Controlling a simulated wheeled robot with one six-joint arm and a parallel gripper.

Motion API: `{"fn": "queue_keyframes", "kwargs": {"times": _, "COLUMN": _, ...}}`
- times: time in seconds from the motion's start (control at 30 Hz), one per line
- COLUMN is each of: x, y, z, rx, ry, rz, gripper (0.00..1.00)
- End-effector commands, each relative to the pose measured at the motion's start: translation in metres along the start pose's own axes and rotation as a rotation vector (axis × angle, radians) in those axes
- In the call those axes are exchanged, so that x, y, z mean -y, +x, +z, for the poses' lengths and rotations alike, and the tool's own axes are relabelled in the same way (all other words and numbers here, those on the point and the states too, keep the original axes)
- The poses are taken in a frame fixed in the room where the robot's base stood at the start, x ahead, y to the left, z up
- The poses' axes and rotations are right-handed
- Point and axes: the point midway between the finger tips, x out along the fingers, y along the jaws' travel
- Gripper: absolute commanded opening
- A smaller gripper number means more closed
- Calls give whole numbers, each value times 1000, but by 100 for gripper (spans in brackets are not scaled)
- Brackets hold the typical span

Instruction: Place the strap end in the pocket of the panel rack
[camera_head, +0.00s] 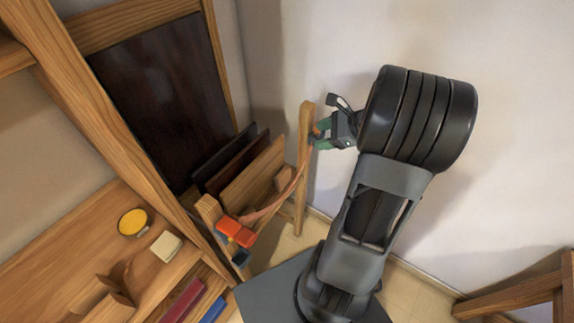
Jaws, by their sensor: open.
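The wooden panel rack (303,160) stands against the wall and holds several upright panels (250,175). A reddish-brown strap (285,193) runs across its front, from near the top of the right post down to the left post. A small orange piece (316,131) shows at the strap's upper right end. My gripper (317,134), with green fingertips, is open around or just beside this piece; contact cannot be told. I cannot make out which part is the pocket.
A wooden bench (60,270) at the lower left carries a yellow round tin (133,222) and a pale block (166,246). A wooden stool or table (515,295) stands at the lower right. The wall is close behind my gripper.

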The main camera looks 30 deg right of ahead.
Motion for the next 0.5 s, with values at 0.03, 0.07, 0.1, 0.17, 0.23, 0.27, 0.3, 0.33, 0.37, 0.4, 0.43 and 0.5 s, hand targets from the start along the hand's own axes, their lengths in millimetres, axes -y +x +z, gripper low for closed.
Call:
{"fn": "queue_keyframes", "kwargs": {"times": 0.03, "x": -22, "y": 17, "z": 30, "rx": -62, "ry": -196, "rz": 108, "gripper": 57}}
{"fn": "queue_keyframes", "kwargs": {"times": 0.07, "x": -37, "y": 24, "z": 42, "rx": -101, "ry": -317, "rz": 170, "gripper": 57}}
{"fn": "queue_keyframes", "kwargs": {"times": 0.1, "x": -55, "y": 32, "z": 56, "rx": -148, "ry": -480, "rz": 250, "gripper": 57}}
{"fn": "queue_keyframes", "kwargs": {"times": 0.17, "x": -82, "y": 39, "z": 73, "rx": -210, "ry": -727, "rz": 360, "gripper": 57}}
{"fn": "queue_keyframes", "kwargs": {"times": 0.23, "x": -108, "y": 43, "z": 88, "rx": -270, "ry": -1008, "rz": 471, "gripper": 57}}
{"fn": "queue_keyframes", "kwargs": {"times": 0.27, "x": -117, "y": 43, "z": 92, "rx": -291, "ry": -1122, "rz": 513, "gripper": 57}}
{"fn": "queue_keyframes", "kwargs": {"times": 0.3, "x": -128, "y": 42, "z": 98, "rx": -318, "ry": -1270, "rz": 562, "gripper": 57}}
{"fn": "queue_keyframes", "kwargs": {"times": 0.33, "x": -135, "y": 42, "z": 101, "rx": -334, "ry": -1373, "rz": 595, "gripper": 57}}
{"fn": "queue_keyframes", "kwargs": {"times": 0.37, "x": -141, "y": 41, "z": 105, "rx": -350, "ry": -1471, "rz": 623, "gripper": 57}}
{"fn": "queue_keyframes", "kwargs": {"times": 0.4, "x": -148, "y": 40, "z": 108, "rx": -368, "ry": -1590, "rz": 656, "gripper": 57}}
{"fn": "queue_keyframes", "kwargs": {"times": 0.43, "x": -152, "y": 39, "z": 111, "rx": -380, "ry": -1670, "rz": 676, "gripper": 57}}
{"fn": "queue_keyframes", "kwargs": {"times": 0.5, "x": -159, "y": 37, "z": 115, "rx": -404, "ry": -1826, "rz": 713, "gripper": 57}}
